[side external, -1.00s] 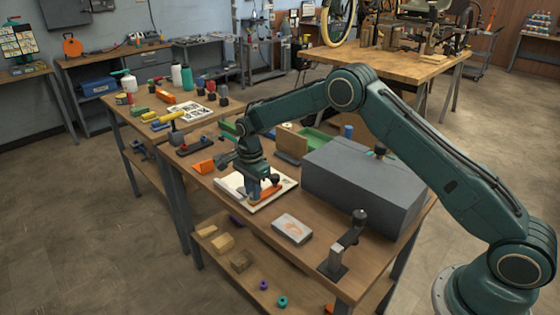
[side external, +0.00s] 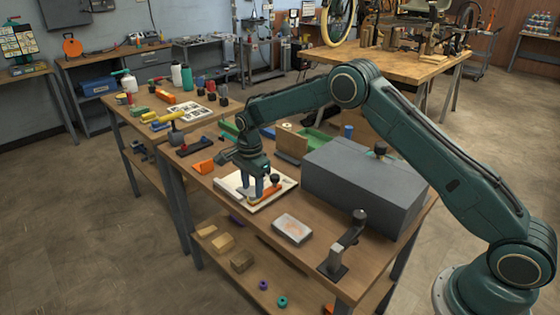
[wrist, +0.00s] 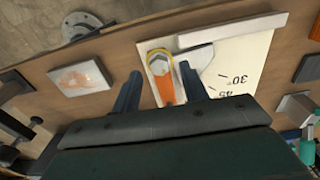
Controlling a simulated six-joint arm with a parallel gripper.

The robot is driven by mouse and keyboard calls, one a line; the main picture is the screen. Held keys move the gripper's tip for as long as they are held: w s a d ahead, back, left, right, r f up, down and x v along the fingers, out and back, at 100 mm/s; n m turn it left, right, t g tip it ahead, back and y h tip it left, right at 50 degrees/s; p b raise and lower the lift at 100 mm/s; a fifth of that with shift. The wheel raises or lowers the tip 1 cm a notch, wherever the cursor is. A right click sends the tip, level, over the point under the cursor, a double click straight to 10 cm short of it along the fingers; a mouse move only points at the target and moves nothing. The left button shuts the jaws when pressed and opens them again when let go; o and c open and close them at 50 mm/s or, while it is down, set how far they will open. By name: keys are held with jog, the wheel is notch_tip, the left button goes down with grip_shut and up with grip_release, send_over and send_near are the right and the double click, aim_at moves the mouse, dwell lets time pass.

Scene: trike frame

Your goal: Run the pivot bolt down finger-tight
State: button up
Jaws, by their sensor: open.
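The pivot bolt (wrist: 158,64) shows a grey faceted head in the wrist view, inside the yellow-ringed end of an orange lever (wrist: 165,92). The lever lies on a white board (wrist: 243,50) with printed angle marks. In the side view the lever (side external: 266,193) lies on the same board (side external: 274,199), and the bolt is hard to make out. My gripper (wrist: 160,75) is open, its two blue fingers on either side of the lever and bolt with gaps. It also shows over the board in the side view (side external: 252,191). Contact with the board cannot be told.
A large grey box (side external: 365,188) stands right of the board. A grey block with an orange-marked top (side external: 292,228) lies in front, beside a dark upright clamp-like piece (side external: 345,245). An orange bracket (side external: 203,167) sits to the left. Bare wood lies around the block.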

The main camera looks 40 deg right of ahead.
aim_at(254, 194)
notch_tip(254, 194, up, 13)
jog(key=shift+f, duration=0.2)
dwell(0.3)
dwell(0.5)
jog(key=s+d+r+n+t, duration=0.25)
jog(key=s+r+n, duration=0.65)
jog(key=s+r, duration=0.95)
jog(key=s+f+n+t, duration=0.1)
jog(key=s+n, duration=0.3)
jog(key=s, duration=0.7)
jog(key=s+f+n+t, duration=0.2)
jog(key=s+f+n, duration=0.2)
jog(key=s, duration=0.8)
jog(key=shift+d+n, duration=0.25)
jog(key=shift+n, duration=0.25)
